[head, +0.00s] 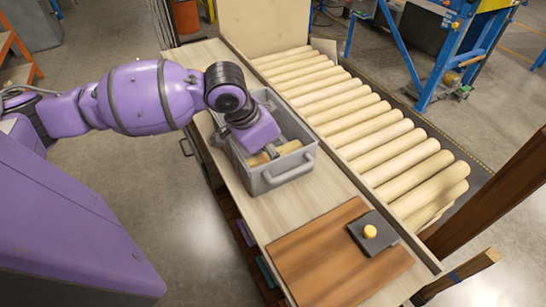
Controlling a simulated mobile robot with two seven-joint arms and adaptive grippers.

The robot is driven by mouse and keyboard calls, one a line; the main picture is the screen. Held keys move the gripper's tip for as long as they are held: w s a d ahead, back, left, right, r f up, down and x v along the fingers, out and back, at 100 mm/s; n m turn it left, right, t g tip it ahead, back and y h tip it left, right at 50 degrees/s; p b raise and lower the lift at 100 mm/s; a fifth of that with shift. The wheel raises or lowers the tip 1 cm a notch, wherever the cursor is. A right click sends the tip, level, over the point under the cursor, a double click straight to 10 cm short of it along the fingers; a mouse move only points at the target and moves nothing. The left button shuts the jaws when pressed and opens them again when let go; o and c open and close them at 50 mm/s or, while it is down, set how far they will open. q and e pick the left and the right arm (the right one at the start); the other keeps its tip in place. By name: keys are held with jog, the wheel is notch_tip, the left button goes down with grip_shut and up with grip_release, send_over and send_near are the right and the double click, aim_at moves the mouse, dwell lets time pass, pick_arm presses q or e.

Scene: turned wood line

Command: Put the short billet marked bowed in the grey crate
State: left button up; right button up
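The grey crate (285,182) stands on the light wooden bench, in the middle of the head view. A short pale wooden billet (289,147) lies low inside it, partly covered by my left gripper. No mark can be read on it. My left gripper (271,154) points down into the crate, with a grey finger across the billet's middle. The other finger is hidden, so I cannot tell whether it grips the billet or only stands beside it. My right gripper is not in view.
A row of long pale wooden cylinders (365,130) lies right of the bench, beyond a raised edge. A brown board (325,262) and a dark box with a yellow knob (370,232) lie at the near end. A dark post (495,205) stands at right.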

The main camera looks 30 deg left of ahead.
pick_arm(q)
jog(key=shift+f, duration=0.75)
jog(key=o, duration=1)
jog(key=shift+f, duration=0.1)
jog(key=shift+a+r, duration=0.1)
jog(key=shift+r, duration=0.15)
jog(key=p+v, duration=0.2)
jog(key=v, duration=0.9)
jog(key=shift+s+r, duration=0.15)
jog(key=shift+r, duration=0.25)
